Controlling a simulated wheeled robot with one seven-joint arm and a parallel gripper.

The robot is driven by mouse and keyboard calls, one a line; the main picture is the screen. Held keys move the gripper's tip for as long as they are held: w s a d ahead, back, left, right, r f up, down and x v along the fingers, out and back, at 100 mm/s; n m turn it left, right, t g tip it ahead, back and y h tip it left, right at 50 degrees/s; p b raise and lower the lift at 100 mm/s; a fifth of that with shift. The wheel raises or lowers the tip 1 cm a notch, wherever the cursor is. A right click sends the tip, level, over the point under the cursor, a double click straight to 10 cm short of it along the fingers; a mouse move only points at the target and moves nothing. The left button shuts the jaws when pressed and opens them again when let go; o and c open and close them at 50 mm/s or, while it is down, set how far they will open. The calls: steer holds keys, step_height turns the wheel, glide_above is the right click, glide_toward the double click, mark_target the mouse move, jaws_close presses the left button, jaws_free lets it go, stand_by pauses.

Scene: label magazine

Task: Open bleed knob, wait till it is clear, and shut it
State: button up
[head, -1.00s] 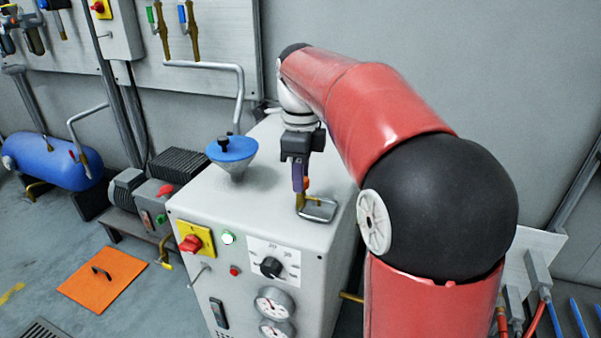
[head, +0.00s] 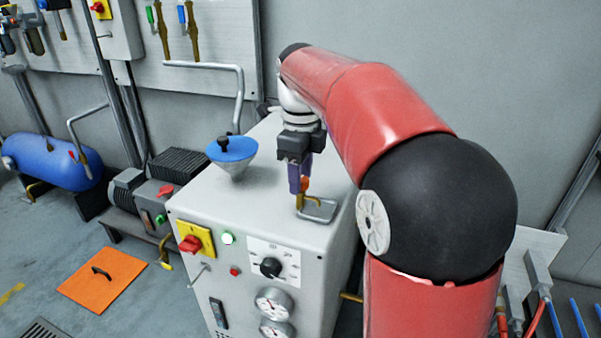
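The bleed knob appears to be the small orange knob (head: 305,183) on a brass fitting (head: 300,201) on top of the grey cabinet. A shallow metal tray (head: 320,211) sits at the foot of the fitting. My gripper (head: 299,186) points down at the knob, with its purple fingers at the knob's left and partly in front of it. The fingers overlap in this view, so I cannot tell whether they grip the knob or only stand beside it. No fluid is discernible at the fitting.
The cabinet's front carries a red switch on a yellow plate (head: 194,239), a lit lamp (head: 228,238), a black dial (head: 271,267) and gauges (head: 273,304). An orange plate (head: 103,278) lies on the floor.

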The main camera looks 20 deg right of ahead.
steer(key=shift+o, duration=0.4)
step_height(320, 180, up, 8)
steer(key=shift+f, duration=0.1)
stand_by(0.4)
steer(key=s+f+n+t, duration=0.2)
steer(key=s+f+n, duration=0.5)
steer(key=s+n, duration=0.4)
steer(key=s+f+n+t, duration=0.3)
steer(key=s+f+n, duration=0.5)
steer(key=s+n, duration=0.3)
steer(key=n, duration=0.3)
steer(key=shift+f+t, duration=0.3)
